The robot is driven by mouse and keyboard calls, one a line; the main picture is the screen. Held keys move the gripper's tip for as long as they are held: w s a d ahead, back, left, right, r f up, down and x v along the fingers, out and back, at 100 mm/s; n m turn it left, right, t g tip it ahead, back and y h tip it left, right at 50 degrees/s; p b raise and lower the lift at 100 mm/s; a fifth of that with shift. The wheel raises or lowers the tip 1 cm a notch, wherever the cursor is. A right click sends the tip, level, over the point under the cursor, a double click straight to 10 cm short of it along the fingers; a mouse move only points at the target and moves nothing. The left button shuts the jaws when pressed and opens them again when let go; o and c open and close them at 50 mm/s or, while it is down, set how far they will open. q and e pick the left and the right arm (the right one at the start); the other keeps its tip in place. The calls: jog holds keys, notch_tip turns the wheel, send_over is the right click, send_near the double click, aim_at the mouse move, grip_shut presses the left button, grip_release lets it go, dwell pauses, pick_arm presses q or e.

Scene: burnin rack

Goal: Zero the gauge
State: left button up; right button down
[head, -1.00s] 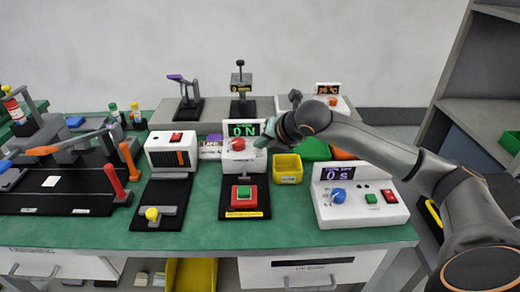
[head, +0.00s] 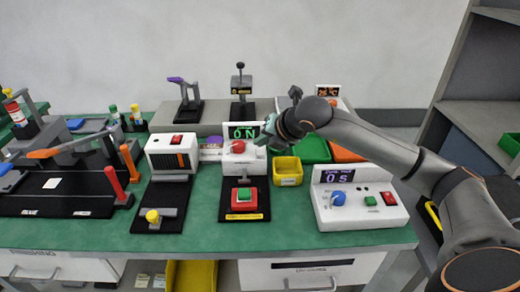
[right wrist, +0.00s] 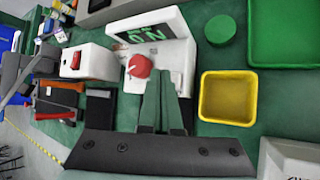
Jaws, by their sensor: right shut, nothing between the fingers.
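The gauge (head: 241,131) stands at the middle of the bench with a green lit display that reads 0 N. A red knob (head: 238,146) sits on its white front, and it also shows in the right wrist view (right wrist: 139,66). My right gripper (head: 264,138) is at the gauge's right side, close to the knob. In the right wrist view its green fingers (right wrist: 163,98) are together and empty, with their tips just right of the knob. I cannot tell whether they touch it. My left gripper is not in view.
A red-green button box (head: 244,199) is in front of the gauge. A yellow bin (head: 288,171) is just right of it. A timer box (head: 358,197) reading 0 S stands further right. A white box with a red switch (head: 172,153) is at left.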

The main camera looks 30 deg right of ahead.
aim_at(262, 154)
jog(key=shift+r, duration=0.15)
jog(key=shift+r+p, duration=1.4)
jog(key=shift+r, duration=1.05)
